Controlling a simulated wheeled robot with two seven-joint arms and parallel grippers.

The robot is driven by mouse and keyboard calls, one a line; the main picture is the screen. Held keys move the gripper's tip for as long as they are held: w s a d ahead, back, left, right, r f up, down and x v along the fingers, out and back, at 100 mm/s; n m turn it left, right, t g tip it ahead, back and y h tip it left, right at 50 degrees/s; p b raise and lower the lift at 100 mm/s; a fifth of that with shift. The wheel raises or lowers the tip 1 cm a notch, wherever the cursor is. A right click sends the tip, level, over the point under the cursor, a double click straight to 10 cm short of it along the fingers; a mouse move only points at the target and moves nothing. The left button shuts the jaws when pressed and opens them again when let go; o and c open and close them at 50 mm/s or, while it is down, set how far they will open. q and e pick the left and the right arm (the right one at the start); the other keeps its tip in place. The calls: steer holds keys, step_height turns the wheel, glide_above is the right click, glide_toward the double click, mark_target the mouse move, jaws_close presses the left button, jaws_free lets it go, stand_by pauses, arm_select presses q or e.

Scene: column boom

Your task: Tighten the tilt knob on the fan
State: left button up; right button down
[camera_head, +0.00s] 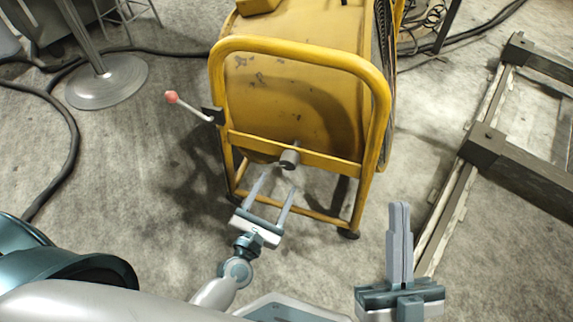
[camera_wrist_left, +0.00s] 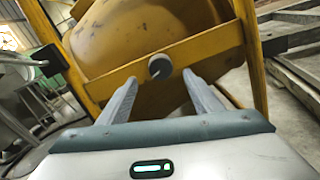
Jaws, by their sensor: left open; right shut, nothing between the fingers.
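The yellow drum fan (camera_head: 300,75) stands on the floor in its tubular frame. The tilt knob (camera_head: 290,157) is a small grey cylinder on the frame's crossbar; it also shows in the left wrist view (camera_wrist_left: 159,67). My left gripper (camera_head: 276,180) is open, its two fingers pointing at the knob from below and in front. In the left wrist view the knob appears between and just beyond the fingertips (camera_wrist_left: 162,82); I cannot tell whether they touch it. My right gripper (camera_head: 399,206) is shut and empty, pointing up, to the right of the fan.
A lever with a red ball end (camera_head: 171,97) sticks out from the frame's left side. A round metal stand base (camera_head: 107,82) and black cables lie at the left. A wooden pallet-like structure (camera_head: 520,165) lies at the right. Bare concrete floor surrounds the fan.

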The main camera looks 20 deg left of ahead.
mark_target(287, 165)
arm_select(q)
steer(key=w, duration=0.8)
steer(key=shift+w+d, duration=0.15)
steer(key=shift+d, duration=0.1)
steer(key=c, duration=1.1)
